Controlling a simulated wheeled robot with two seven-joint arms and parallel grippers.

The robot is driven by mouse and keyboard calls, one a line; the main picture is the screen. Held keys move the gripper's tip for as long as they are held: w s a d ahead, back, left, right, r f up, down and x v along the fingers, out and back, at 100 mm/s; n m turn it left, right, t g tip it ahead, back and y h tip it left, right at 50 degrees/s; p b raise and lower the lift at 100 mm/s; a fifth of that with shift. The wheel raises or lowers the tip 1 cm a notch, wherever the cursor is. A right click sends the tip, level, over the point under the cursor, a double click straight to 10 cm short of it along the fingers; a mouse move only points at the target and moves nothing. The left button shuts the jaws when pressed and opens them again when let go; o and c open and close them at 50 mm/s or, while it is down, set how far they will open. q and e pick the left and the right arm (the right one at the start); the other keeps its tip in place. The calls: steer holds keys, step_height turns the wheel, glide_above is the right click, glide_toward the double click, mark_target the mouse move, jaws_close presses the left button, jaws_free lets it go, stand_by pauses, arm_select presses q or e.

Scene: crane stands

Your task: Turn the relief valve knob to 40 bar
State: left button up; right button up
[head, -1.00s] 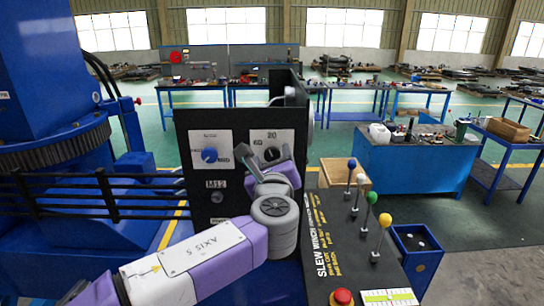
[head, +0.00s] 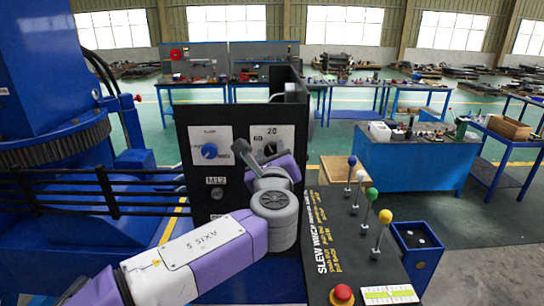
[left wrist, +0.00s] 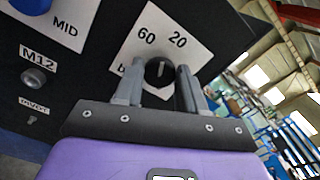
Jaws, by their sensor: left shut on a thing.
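The relief valve knob (left wrist: 159,71) is small, round and black, on a white plate (left wrist: 185,22) marked 60 and 20. A pale mark shows on it, but I cannot read its exact setting. In the head view the plate (head: 285,133) is on the right of the black panel's face, and my gripper partly covers the knob. My left gripper (left wrist: 158,80) is shut on the knob, one finger on each side. It also shows in the head view (head: 257,155). The lower part of the plate is hidden behind the fingers. My right gripper is not in view.
A blue knob (head: 209,151) and an M12 socket (head: 217,193) are on the same panel, left of my gripper. Right of my arm stands a black lever console (head: 335,235) with several coloured ball levers and a red button (head: 342,294).

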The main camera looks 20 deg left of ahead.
arm_select(q)
steer(key=n+b, duration=0.4)
steer(key=shift+f+n+b, duration=0.25)
steer(key=shift+n+b, duration=0.05)
steer(key=n+b, duration=0.3)
steer(key=n, duration=0.1)
steer(key=n+b, duration=0.3)
steer(key=n, duration=0.2)
steer(key=shift+f+n+b, duration=0.1)
steer(key=shift+n+b, duration=0.25)
steer(key=shift+n, duration=0.05)
steer(key=shift+n+b, duration=0.95)
steer(key=shift+n, duration=1.05)
steer(key=o, duration=1)
